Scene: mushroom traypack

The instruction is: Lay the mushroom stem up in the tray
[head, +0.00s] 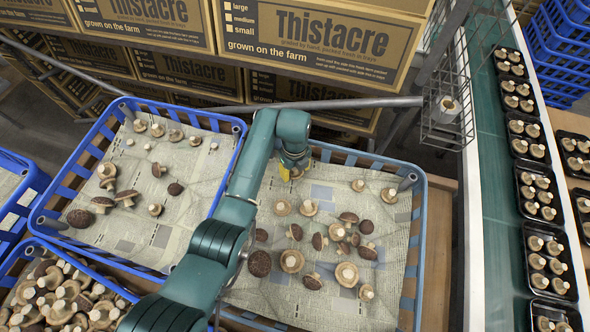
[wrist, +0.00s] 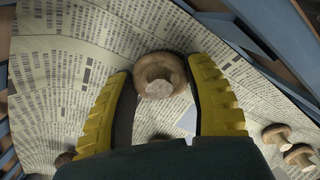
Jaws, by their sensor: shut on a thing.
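My gripper (head: 290,174) is over the far-left part of a paper-lined blue crate (head: 420,235). In the wrist view its yellow-padded fingers (wrist: 162,85) are shut on a brown mushroom (wrist: 160,72). The pale cut stem end of this mushroom faces the camera, with the cap rim around it. The head view does not clearly show the held mushroom. Black trays (head: 553,307) stand in a row on the green conveyor at the right, several with mushrooms in them. The nearest tray is cut off by the picture edge.
Several loose mushrooms (head: 291,261) lie in the crate below my gripper. Another paper-lined crate (head: 62,190) stands to the left, and a full one at the lower left. A wire basket (head: 437,130) and the conveyor's white rail (head: 474,220) stand between crate and trays. Cartons (head: 320,50) line the back.

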